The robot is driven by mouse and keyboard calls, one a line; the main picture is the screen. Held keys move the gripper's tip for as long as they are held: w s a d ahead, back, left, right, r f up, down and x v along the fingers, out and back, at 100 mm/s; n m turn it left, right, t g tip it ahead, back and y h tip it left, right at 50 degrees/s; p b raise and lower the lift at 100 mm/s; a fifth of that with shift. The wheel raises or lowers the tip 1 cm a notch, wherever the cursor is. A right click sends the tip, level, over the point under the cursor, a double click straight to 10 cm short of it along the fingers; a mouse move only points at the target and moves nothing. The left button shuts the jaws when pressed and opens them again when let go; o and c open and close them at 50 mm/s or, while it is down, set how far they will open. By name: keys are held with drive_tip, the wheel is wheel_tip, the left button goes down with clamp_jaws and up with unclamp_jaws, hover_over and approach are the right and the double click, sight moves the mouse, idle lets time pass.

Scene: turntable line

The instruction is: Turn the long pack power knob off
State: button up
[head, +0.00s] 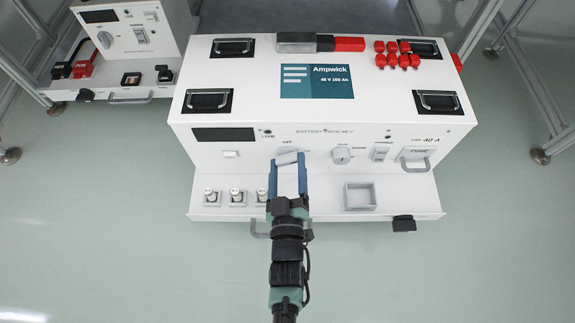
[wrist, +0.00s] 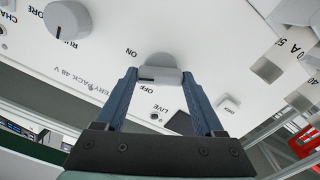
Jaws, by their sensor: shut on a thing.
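The long pack (head: 320,110) is a long white box marked Ampwick, 48 V. Its grey power knob (wrist: 160,68) sits on the sloping front panel, with ON and OFF printed beside it. The knob also shows in the head view (head: 287,150), partly behind my fingertips. My gripper (wrist: 159,76) has its two blue fingers shut on the knob, one tip at each end of its bar. A dark mark on the knob lies close to the OFF print. My gripper shows from behind in the head view (head: 287,160).
A second grey knob (head: 342,155) marked RUN sits to the right, with a switch (head: 381,152) and a fuse handle (head: 416,158) beyond. Several metal posts (head: 236,196) and an empty square tray (head: 360,197) are on the ledge below. Another white unit (head: 120,40) stands at left.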

drive_tip(key=n+b, duration=0.1)
drive_tip(key=n, duration=0.5)
drive_tip(key=shift+f+n, duration=0.15)
drive_tip(key=shift+n, duration=0.15)
drive_tip(key=n+b, duration=0.2)
drive_tip(key=n, duration=0.4)
drive_tip(key=shift+b, duration=0.3)
drive_tip(key=o, duration=1.4)
drive_tip(key=s+p, duration=0.6)
drive_tip(key=s, duration=0.7)
